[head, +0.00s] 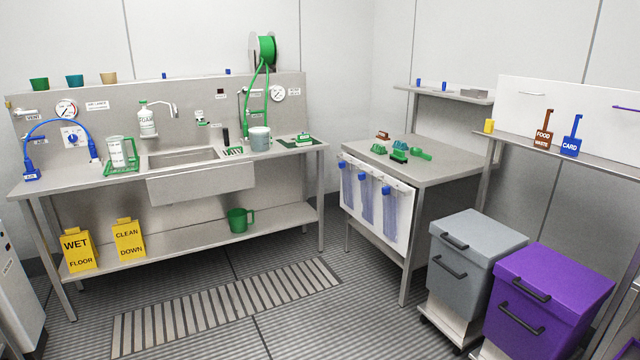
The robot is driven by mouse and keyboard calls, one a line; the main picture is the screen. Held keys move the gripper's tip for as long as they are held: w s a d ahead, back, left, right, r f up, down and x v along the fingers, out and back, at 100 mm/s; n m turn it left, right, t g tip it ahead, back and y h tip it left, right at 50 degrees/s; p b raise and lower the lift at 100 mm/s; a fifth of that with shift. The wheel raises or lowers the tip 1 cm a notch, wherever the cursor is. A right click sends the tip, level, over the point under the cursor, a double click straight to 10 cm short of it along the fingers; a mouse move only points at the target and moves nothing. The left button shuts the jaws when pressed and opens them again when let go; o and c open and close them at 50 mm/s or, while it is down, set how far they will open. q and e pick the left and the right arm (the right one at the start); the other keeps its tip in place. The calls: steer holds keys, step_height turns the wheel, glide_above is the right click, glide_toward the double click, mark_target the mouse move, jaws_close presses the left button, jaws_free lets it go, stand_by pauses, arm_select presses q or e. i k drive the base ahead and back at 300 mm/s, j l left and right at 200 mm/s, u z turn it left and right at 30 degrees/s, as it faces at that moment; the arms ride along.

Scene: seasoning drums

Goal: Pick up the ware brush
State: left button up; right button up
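Several small brush-like items lie on the steel side table (440,158). One is brown (383,136), and the others are green: a left green block (378,149), a front green block (398,156) and a green item with a rounded end (422,154). Another green brush-like item (304,139) lies at the right end of the sink bench. I cannot tell at this size which one is the ware brush. Neither of my grippers shows in the head view.
The sink bench (180,178) stands along the back wall with yellow signs on its lower shelf. A grey bin (475,255) and a purple bin (550,300) stand at right. The floor between is clear.

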mark_target(303, 139)
steer(key=i+j+u, duration=0.3)
steer(key=i, duration=0.6)
steer(key=i+u, duration=0.3)
steer(key=i, duration=2.4)
